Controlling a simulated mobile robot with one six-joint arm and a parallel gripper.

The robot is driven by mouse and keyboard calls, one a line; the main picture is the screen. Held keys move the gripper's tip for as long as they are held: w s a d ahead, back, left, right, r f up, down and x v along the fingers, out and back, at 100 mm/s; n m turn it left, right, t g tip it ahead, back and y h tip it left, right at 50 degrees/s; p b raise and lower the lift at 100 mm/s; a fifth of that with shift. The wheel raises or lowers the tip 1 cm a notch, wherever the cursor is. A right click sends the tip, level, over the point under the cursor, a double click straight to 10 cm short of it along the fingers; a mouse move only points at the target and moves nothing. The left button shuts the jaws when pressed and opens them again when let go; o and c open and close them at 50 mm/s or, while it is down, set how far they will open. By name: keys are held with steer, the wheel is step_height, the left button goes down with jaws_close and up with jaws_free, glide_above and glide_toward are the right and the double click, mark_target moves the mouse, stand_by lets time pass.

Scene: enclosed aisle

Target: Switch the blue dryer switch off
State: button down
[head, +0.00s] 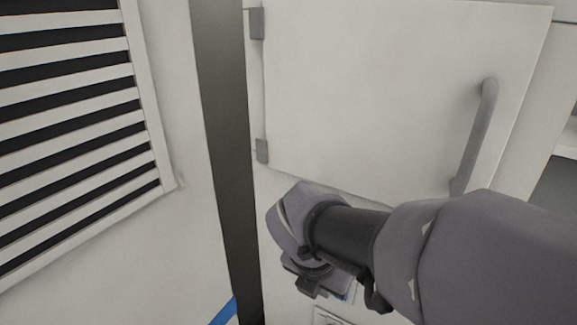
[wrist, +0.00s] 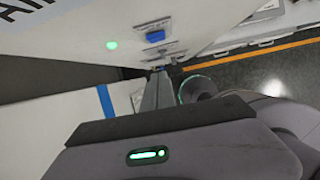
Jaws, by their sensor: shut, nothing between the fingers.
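A blue switch (wrist: 155,36) sits on a grey plate on the white cabinet face, in the upper middle of the wrist view. A lit green lamp (wrist: 112,45) is to its left. My gripper (wrist: 159,74) is shut and empty, its fingers pointing toward the panel just below the switch in the picture. I see a gap between the fingers and this switch in the picture; I cannot tell the depth. A small dark bluish patch shows right by the fingertips, too small to make out. In the head view my wrist hides the fingers and the switch.
A white door (head: 370,90) with a grey handle (head: 474,138) is above my arm. A louvred vent (head: 75,125) is on the left wall, past a dark gap (head: 222,130). A blue strip (wrist: 105,103) runs beside the panel. Grey floor with an orange line (wrist: 255,53) lies right.

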steer(key=w+d+f+b, duration=0.2)
steer(key=w+d+f, duration=0.2)
steer(key=f, duration=0.4)
steer(key=shift+w+d+f, duration=0.25)
steer(key=shift+w+d, duration=0.1)
steer(key=shift+w, duration=0.2)
steer(key=r+p, duration=0.2)
steer(key=p, duration=0.1)
steer(key=shift+w+d, duration=0.2)
steer(key=shift+w, duration=0.05)
stand_by(0.5)
